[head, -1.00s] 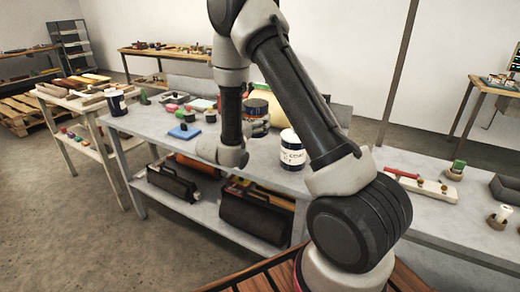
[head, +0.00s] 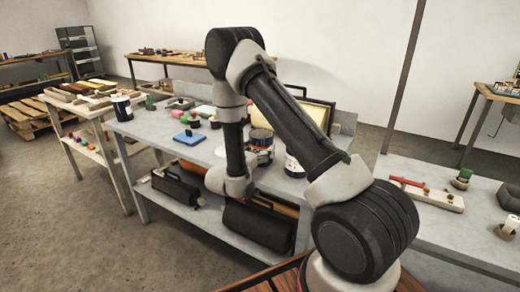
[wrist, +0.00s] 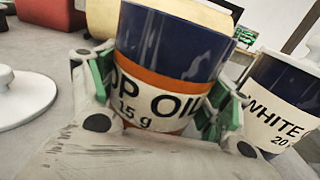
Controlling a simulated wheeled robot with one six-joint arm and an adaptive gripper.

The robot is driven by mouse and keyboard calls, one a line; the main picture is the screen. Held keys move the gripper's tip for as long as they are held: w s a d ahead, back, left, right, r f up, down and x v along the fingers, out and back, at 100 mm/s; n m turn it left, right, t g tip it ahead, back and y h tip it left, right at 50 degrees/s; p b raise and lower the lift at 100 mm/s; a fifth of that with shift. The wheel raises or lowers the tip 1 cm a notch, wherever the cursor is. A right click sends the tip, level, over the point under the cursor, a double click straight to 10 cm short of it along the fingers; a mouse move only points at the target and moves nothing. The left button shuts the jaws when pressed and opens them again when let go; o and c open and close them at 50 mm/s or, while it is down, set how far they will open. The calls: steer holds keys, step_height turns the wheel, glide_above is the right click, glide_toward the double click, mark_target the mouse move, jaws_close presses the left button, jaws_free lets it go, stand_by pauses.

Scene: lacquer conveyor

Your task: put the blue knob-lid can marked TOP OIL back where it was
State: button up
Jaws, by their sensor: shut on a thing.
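The blue can marked OIL (wrist: 178,45) has an orange band and a white label reading "OP OIL 15 g"; the first letter is hidden. My gripper (wrist: 160,102) is shut on it, with green pads at both sides of the label. The can looks slightly tilted in the wrist view, and its lid cannot be made out. In the head view my arm hides the gripper; a dark can (head: 262,137) beside my forearm seems to be the held one. I cannot tell whether the can touches the table.
A can marked WHITE (wrist: 285,105) stands close at right, also in the head view (head: 294,166). A white knobbed disc (wrist: 22,95) lies at left. A cream panel (head: 308,115) stands behind on the grey table (head: 150,125). A blue block (head: 188,138) lies left.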

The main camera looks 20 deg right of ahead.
steer(key=o, duration=1.3)
steer(key=shift+o, duration=0.2)
steer(key=v, duration=1.1)
steer(key=shift+s+a+r, duration=0.1)
steer(key=shift+s+a, duration=0.05)
steer(key=shift+a, duration=0.05)
steer(key=s+d+r+m+g+y, duration=0.2)
steer(key=s+d+r+m+g, duration=1)
steer(key=r, duration=0.5)
steer(key=s+d+r+m+y, duration=0.25)
steer(key=s+m+y, duration=0.4)
steer(key=s, duration=0.45)
steer(key=s+a+r+m+t+y, duration=0.4)
steer(key=s+a+m+t+y, duration=0.2)
steer(key=shift+s+a, duration=0.3)
steer(key=shift+a, duration=0.05)
